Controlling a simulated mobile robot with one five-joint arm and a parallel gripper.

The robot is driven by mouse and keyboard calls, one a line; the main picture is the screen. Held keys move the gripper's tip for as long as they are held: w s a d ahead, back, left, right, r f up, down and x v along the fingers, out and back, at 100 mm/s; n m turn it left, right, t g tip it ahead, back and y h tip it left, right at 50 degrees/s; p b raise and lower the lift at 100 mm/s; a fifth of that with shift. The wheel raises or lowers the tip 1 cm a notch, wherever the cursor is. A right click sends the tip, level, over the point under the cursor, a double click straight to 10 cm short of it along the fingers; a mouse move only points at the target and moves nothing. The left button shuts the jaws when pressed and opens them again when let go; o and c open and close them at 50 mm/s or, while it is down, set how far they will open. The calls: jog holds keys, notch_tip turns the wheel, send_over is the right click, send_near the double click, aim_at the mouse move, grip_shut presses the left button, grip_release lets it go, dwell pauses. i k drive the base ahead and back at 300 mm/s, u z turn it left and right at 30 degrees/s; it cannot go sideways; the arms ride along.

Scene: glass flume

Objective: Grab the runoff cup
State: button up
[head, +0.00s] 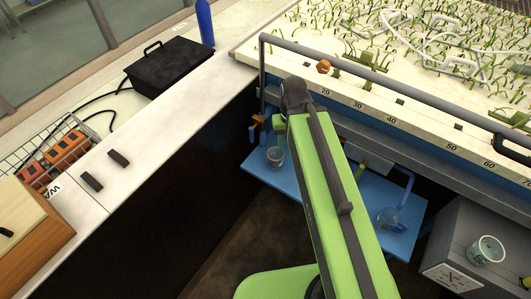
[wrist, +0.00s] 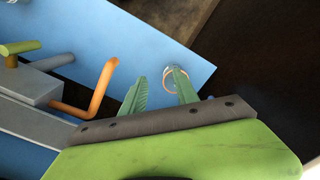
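A small clear cup with an orange-brown band (head: 275,155) stands on the blue shelf below the flume bed. A similar cup (wrist: 168,84) shows in the wrist view on the blue surface, near its edge. My gripper (wrist: 159,76) has its two green fingers apart with nothing visibly held. The right finger overlaps the cup in the picture and hides part of it; I cannot tell whether they touch. In the head view my green arm hides most of the gripper. No label shows which cup is the runoff cup.
Another cup (head: 487,250) stands on a grey box (head: 455,225). An orange bent pipe (wrist: 101,93) rises left of my fingers. The flume bed's edge (head: 380,115) overhangs the shelf (head: 352,186).

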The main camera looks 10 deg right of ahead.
aim_at(275, 156)
jog(key=i, duration=0.1)
jog(key=u, duration=1.45)
jog(key=k, duration=0.5)
jog(key=u, duration=1.7)
jog(key=i, duration=0.35)
jog(key=u, duration=0.1)
jog(key=k, duration=0.4)
jog(key=z, duration=0.05)
